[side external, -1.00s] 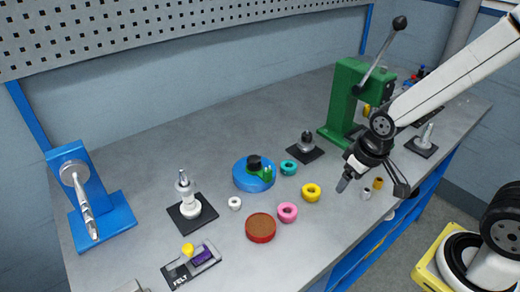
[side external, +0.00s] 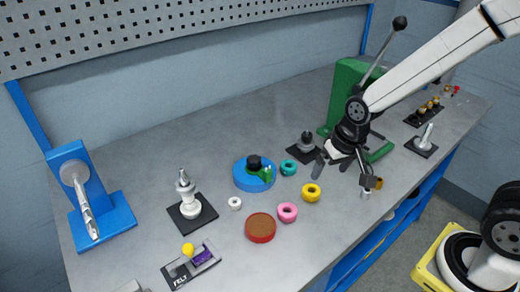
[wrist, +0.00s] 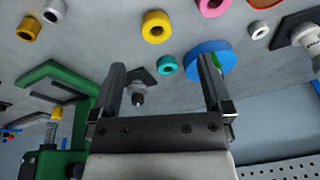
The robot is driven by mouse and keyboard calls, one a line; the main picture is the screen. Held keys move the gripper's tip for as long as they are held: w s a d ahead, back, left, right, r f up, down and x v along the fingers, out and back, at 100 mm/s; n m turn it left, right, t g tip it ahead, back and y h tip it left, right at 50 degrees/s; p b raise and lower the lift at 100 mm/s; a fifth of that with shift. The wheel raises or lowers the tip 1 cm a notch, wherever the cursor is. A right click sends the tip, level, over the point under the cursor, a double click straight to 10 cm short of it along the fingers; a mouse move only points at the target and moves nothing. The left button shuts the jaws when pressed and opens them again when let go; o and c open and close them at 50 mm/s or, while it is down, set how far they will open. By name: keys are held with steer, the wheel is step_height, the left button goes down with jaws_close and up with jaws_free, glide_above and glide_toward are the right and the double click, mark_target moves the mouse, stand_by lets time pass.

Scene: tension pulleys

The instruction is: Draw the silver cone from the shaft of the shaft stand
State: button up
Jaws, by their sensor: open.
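My gripper (side external: 343,172) is open and empty, above the table just right of a small black-based stand (side external: 319,157). Another black-based stand (side external: 176,217) at the left has a white lower body and a silver tapered top (side external: 184,180). A third stand (side external: 425,140) at the right holds a bare-looking grey shaft.
A green press (side external: 346,85) stands close behind my gripper. Teal (side external: 289,167), yellow (side external: 311,193) and pink (side external: 287,212) rings, a blue round dish (side external: 243,180) and a brown-topped red disc (side external: 261,228) lie to the left. A blue stand (side external: 92,195) is far left.

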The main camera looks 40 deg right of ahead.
steer(key=w+a+r+m+y, duration=0.2)
steer(key=w+a+r+m, duration=0.1)
steer(key=w+a+m, duration=0.8)
steer(key=m+g+y, duration=0.1)
steer(key=m+y, duration=0.1)
steer(key=m, duration=0.5)
glide_toward(188, 180)
steer(key=a+f, duration=0.1)
steer(key=shift+s+a+f, duration=0.15)
steer(key=shift+a+f, duration=0.05)
steer(key=shift+f, duration=0.05)
steer(key=shift+x, duration=3.9)
steer(key=shift+s, duration=0.15)
steer(key=c, duration=1.3)
steer(key=shift+r, duration=1.9)
